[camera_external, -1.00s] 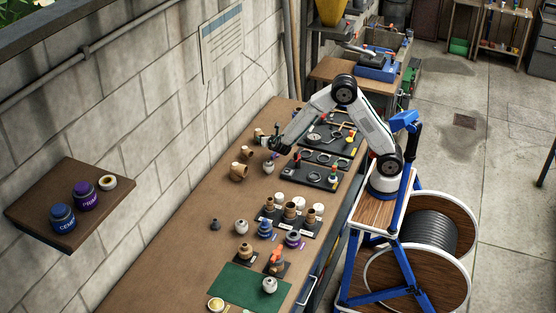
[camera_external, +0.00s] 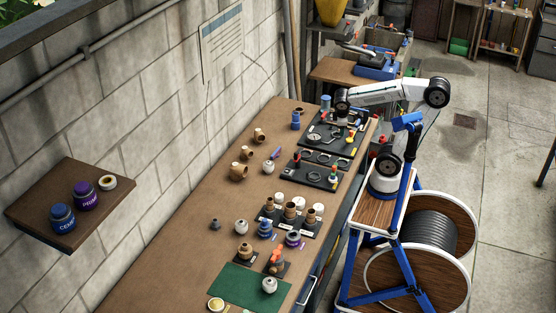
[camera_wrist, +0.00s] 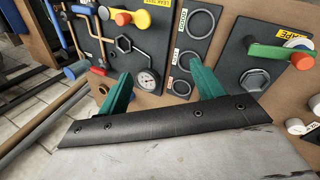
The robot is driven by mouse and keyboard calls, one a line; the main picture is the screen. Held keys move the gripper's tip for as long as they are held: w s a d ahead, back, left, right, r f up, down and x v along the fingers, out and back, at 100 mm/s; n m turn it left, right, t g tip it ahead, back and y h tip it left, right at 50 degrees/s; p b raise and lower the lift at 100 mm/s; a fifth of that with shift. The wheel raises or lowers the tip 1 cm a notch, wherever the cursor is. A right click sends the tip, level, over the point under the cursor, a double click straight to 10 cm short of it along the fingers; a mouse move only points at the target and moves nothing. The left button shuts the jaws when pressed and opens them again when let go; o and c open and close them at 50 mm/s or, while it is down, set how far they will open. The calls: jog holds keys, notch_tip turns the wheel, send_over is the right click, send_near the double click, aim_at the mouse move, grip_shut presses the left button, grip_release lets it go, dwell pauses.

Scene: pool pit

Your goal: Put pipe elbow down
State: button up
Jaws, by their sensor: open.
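Tan-brown pipe elbows stand on the brown bench near the wall in the external view: a larger one (camera_external: 239,172), a smaller one (camera_external: 259,135) and a small one between them (camera_external: 246,152). I cannot tell which one the task means. My gripper (camera_wrist: 160,88) is open in the wrist view, with two green fingers apart and nothing between them. In the external view my gripper (camera_external: 341,107) is over the far dark board, to the right of the elbows and apart from them. No tan elbow shows in the wrist view.
The dark leak-test board (camera_wrist: 128,45) with a gauge (camera_wrist: 147,80) lies beyond my fingers. A ring board (camera_wrist: 195,32) and a tape board (camera_wrist: 240,70) lie beside it. Blue fittings (camera_external: 296,121) stand near the far end. The bench's wall-side strip (camera_external: 190,205) is clear.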

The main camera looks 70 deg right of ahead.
jog(key=s+a+m+y, duration=0.4)
jog(key=s+a, duration=0.2)
jog(key=s, duration=0.2)
jog(key=shift+s+f+y, duration=0.15)
jog(key=shift+y, duration=0.15)
jog(key=shift+o, duration=0.3)
jog(key=shift+a+t, duration=0.1)
jog(key=shift+t, duration=0.2)
jog(key=shift+o, duration=1.1)
